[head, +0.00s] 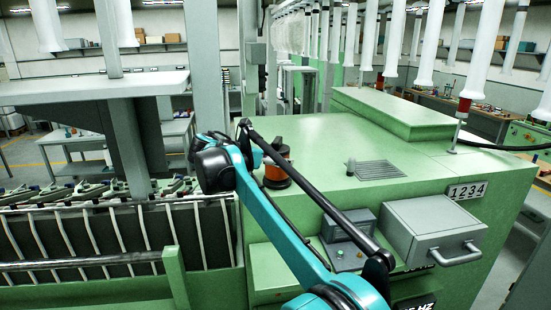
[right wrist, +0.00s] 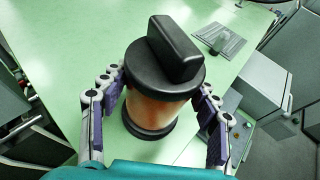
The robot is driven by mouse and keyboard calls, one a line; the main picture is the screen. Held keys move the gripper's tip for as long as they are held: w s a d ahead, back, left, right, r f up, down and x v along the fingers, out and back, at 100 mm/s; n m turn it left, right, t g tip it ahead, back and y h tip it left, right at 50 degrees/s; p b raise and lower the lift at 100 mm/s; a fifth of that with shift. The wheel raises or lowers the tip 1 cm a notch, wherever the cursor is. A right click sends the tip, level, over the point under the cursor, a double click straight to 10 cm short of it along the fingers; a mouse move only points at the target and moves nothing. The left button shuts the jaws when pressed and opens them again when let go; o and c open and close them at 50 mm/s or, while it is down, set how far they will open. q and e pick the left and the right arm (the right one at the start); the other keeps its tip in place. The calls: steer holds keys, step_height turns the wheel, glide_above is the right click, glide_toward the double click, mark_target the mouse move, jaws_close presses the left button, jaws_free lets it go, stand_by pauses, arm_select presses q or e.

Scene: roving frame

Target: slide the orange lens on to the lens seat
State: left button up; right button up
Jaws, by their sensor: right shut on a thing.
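The orange lens (right wrist: 152,108) is a short upright cylinder with a black, ridged cap and a black ring at its foot. In the head view the lens (head: 274,172) stands at the left part of the green machine top, partly hidden by my right arm. My right gripper (right wrist: 158,92) has its fingers on both sides of the lens, shut on it. I cannot tell whether the black foot ring belongs to the lens or to a seat, or whether it touches the top. No separate lens seat is clear to me. My left gripper is not in view.
The green machine top (head: 320,140) is mostly clear to the right of the lens. A grey box with a handle (head: 435,225) is on the front. A white-barred rack (head: 120,235) lies left.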

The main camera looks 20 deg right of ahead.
steer(key=shift+f, duration=0.45)
steer(key=o, duration=1.6)
steer(key=v, duration=1.2)
steer(key=shift+r, duration=0.15)
